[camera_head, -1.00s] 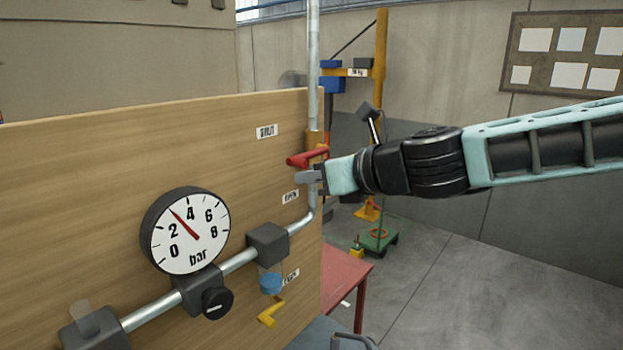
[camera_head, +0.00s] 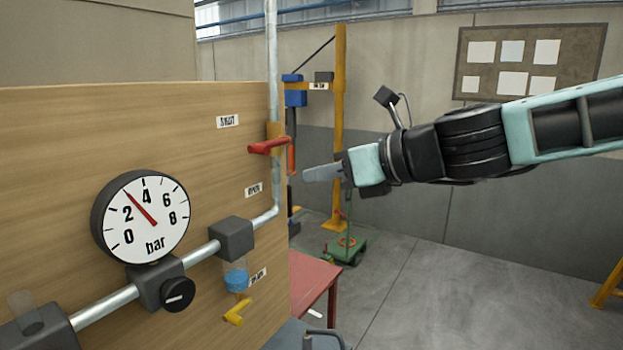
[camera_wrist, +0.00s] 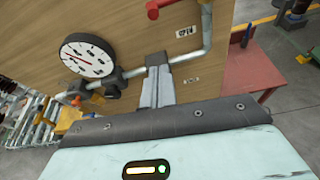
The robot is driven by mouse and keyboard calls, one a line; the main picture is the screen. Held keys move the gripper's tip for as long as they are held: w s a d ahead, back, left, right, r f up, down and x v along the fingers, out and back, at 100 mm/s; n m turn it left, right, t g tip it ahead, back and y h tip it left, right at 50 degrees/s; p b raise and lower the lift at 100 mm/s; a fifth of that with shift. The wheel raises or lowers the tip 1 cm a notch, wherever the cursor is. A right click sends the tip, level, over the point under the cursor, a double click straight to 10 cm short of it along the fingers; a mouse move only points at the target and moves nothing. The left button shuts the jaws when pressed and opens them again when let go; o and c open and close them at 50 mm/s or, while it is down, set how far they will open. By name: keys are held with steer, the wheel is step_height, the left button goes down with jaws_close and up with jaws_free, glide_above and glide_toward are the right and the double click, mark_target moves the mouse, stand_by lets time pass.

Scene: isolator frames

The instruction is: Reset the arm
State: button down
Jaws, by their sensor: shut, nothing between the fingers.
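My gripper (camera_head: 322,173) is at the end of my pale green and black arm, which reaches in from the right in the head view. It is shut and empty, in the air to the right of the wooden panel (camera_head: 60,170). The red valve handle (camera_head: 268,146) on the pipe is to its left and a little higher, apart from it. In the wrist view my gripper's fingers (camera_wrist: 158,85) show together, with the red handle (camera_wrist: 160,6) at the top edge.
A red table (camera_head: 315,280) stands behind. A yellow post (camera_head: 340,130) and green cart (camera_head: 346,250) are farther back. Floor is open at right.

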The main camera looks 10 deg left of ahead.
steer(key=s+d+f+n+g+h+b, duration=0.1)
steer(key=s+d+f+n+g+h, duration=0.15)
steer(key=s+f+n, duration=0.6)
steer(key=s+d+f+n+g+h+b, duration=0.15)
steer(key=s+f+n+h, duration=0.25)
steer(key=s+f+n, duration=0.45)
steer(key=s+d+f+n+h+b, duration=0.1)
steer(key=s+d+f+n+h, duration=0.2)
steer(key=d+n, duration=0.3)
steer(key=s+d+f+n+h+b, duration=0.1)
steer(key=s+d+f+n+h, duration=0.2)
steer(key=d+n, duration=0.4)
steer(key=s+d+f, duration=0.1)
steer(key=d, duration=0.6)
steer(key=shift+s+f+n, duration=0.2)
steer(key=shift+n, duration=0.1)
steer(key=shift+a+h, duration=0.1)
steer(key=shift+h, duration=0.15)
